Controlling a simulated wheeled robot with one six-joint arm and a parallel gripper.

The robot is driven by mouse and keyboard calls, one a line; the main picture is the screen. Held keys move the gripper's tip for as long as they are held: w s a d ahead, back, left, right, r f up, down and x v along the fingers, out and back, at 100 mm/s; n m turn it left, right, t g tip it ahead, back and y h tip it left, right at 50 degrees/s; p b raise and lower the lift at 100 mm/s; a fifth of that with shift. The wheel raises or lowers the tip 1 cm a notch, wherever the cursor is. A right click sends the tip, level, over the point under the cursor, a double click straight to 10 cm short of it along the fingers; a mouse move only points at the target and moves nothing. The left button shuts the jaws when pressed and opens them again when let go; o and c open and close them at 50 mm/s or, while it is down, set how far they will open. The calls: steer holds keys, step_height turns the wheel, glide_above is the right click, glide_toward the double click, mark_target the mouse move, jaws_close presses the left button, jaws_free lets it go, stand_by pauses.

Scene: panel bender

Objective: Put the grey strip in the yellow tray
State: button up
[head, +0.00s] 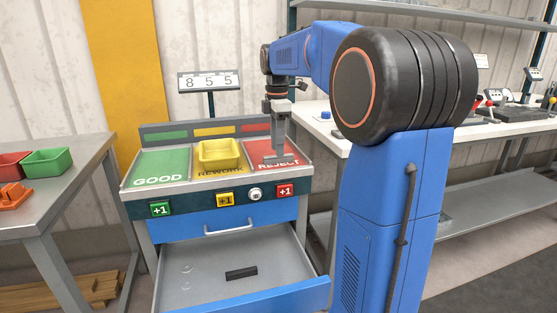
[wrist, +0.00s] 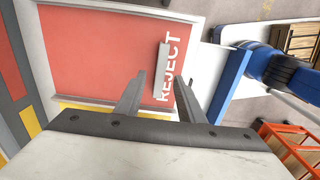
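The grey strip (wrist: 162,70) lies on the red REJECT panel (wrist: 100,50), across the start of the white lettering in the wrist view. In the head view the strip (head: 273,158) shows just below my gripper (head: 280,150). The yellow tray (head: 219,155) stands on the REWORK panel, left of my gripper, and looks empty. In the wrist view my gripper (wrist: 158,92) is open, with its fingers wide apart. The strip shows beyond the fingertips, between them, and is not gripped.
A number display (head: 210,81) stands behind the panels. Green (head: 46,162) and red bins sit on the left table. A white bench stands at right.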

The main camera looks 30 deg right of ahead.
mark_target(279, 159)
steer(key=shift+f, duration=1.45)
steer(key=shift+f, duration=0.25)
jaws_close()
